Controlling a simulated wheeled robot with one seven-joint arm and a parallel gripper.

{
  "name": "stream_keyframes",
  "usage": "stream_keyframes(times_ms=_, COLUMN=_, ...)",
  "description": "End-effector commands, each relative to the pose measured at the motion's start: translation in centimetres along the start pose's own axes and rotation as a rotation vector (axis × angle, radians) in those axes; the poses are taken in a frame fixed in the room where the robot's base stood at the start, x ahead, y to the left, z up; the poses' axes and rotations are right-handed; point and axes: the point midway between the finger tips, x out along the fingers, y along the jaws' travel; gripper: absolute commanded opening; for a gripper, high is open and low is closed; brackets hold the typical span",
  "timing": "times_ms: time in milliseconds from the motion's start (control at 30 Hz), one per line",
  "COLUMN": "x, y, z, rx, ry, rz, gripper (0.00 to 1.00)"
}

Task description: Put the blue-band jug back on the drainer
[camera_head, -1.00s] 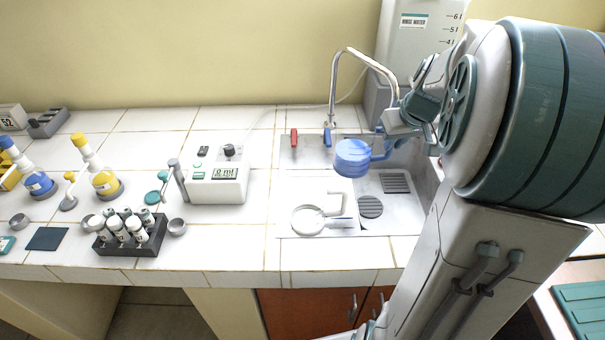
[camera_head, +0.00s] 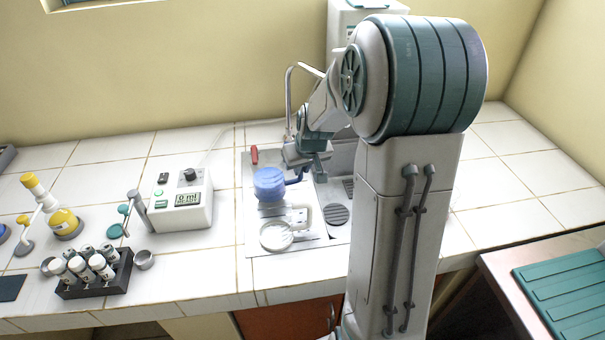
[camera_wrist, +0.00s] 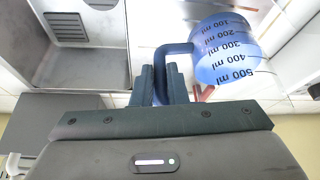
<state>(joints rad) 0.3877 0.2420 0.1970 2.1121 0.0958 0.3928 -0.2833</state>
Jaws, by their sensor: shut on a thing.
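The blue jug (camera_head: 269,184), marked in ml, is held by its handle in my gripper (camera_head: 302,172). It appears above the flat left part of the steel sink unit, which I take as the drainer (camera_head: 258,215). A clear jug with a white handle (camera_head: 277,237) is on that surface, just in front of the blue jug in the picture. In the wrist view my gripper's fingers (camera_wrist: 168,85) are closed on the blue handle, with the jug (camera_wrist: 228,48) to the right. I cannot tell whether the blue jug's base touches the drainer.
The tap (camera_head: 289,100) rises behind the jug, with a red lever (camera_head: 254,155) to its left. The sink basin (camera_wrist: 85,70) shows in the wrist view. A meter box (camera_head: 180,200) and a vial rack (camera_head: 95,275) stand left. A teal ribbed mat (camera_head: 565,290) lies right.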

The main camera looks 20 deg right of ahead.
Motion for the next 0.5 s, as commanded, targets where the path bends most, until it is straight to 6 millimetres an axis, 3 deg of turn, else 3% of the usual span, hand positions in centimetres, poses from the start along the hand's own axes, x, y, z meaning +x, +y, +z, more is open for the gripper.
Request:
stream_keyframes(times_ms=200, x=2.4, y=0.0, z=1.1, rx=0.0, ry=-0.001, rz=-0.001, gripper=0.0)
stream_keyframes(times_ms=500, x=2.6, y=0.0, z=1.1, rx=0.0, ry=0.0, rz=0.0, gripper=0.0)
